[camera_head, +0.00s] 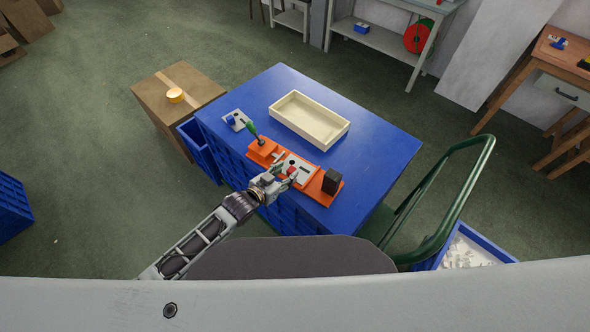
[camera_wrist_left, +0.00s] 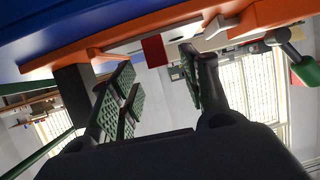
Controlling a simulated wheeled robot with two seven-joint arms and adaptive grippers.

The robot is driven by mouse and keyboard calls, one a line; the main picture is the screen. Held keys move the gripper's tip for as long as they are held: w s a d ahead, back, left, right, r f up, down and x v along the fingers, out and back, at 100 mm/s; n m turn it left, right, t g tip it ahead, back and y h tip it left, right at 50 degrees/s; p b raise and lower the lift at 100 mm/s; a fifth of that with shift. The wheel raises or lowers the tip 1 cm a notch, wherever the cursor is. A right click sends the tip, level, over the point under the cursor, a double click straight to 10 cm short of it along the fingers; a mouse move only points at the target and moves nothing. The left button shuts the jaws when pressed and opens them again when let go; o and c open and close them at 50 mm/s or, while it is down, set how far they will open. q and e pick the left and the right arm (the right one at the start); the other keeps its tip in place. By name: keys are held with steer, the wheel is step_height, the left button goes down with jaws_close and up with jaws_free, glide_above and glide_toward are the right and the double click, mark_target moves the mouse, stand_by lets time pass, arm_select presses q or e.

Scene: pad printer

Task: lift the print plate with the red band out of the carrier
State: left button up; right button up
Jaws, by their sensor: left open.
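The orange carrier (camera_head: 312,191) lies along the near side of the blue table top. A pale print plate (camera_head: 300,164) sits in it, with a red part (camera_head: 291,170) at its near edge, partly behind my gripper. The red part (camera_wrist_left: 154,49) also shows in the left wrist view, against the orange carrier (camera_wrist_left: 120,37). My left gripper (camera_head: 281,175) is at the carrier's near side, close to the red part. In the left wrist view its two green-padded fingers (camera_wrist_left: 158,78) are spread apart, with nothing visible between them. Whether they touch the plate cannot be told. My right gripper is out of view.
A green-handled clamp (camera_head: 252,130) stands at the carrier's left end, a dark block (camera_head: 332,181) at its right. Behind is a cream tray (camera_head: 308,119). A plate with a blue part (camera_head: 238,120) lies at left. The table top (camera_head: 375,140) is clear at right.

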mark_target(291, 170)
arm_select(q)
steer(key=shift+x, duration=1.85)
steer(key=shift+f, duration=0.15)
steer(key=shift+c, duration=0.3)
jaws_close()
